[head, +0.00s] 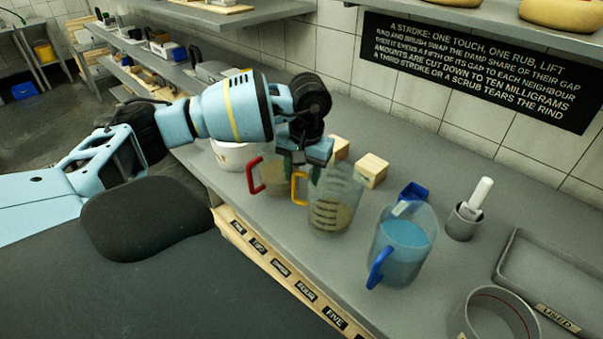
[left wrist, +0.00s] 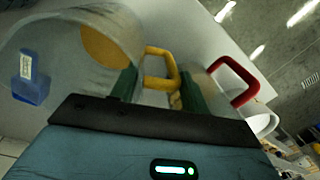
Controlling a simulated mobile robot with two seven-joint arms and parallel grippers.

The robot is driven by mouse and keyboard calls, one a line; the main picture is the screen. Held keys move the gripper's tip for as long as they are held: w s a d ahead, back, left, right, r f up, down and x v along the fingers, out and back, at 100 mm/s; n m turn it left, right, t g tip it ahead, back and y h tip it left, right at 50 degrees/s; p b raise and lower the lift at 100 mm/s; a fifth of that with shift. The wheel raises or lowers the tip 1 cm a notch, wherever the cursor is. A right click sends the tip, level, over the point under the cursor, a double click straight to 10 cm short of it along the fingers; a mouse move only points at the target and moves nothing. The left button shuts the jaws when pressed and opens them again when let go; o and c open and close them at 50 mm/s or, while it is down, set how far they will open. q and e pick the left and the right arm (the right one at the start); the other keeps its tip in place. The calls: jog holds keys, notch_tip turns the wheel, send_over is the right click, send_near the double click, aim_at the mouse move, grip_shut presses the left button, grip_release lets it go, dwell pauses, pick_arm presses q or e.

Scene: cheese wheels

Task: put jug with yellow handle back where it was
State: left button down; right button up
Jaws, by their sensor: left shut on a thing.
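The clear jug with the yellow handle (head: 336,205) is on or just above the grey bench, between the red-handled and blue-handled jugs; I cannot tell if its base touches. It holds a brownish content. My left gripper (head: 306,165) comes from above and is shut on it at the handle side. In the left wrist view the yellow handle (left wrist: 160,68) shows between the green fingers (left wrist: 160,92); the exact contact is hidden. My right gripper is not in view.
The red-handled jug (head: 273,173) is close on the left. The blue-handled jug (head: 400,248) holds blue liquid on the right. Wooden blocks (head: 371,170) and a small blue piece (head: 413,192) lie behind. A cup (head: 463,222) and a USED tray (head: 550,275) are farther right. Numbered labels (head: 305,291) line the front edge.

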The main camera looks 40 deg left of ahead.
pick_arm(q)
jog(key=shift+f, duration=0.1)
jog(key=c, duration=0.7)
grip_release()
notch_tip(320, 180, up, 12)
jog(key=shift+w+d+b, duration=0.15)
jog(key=shift+d+b, duration=0.3)
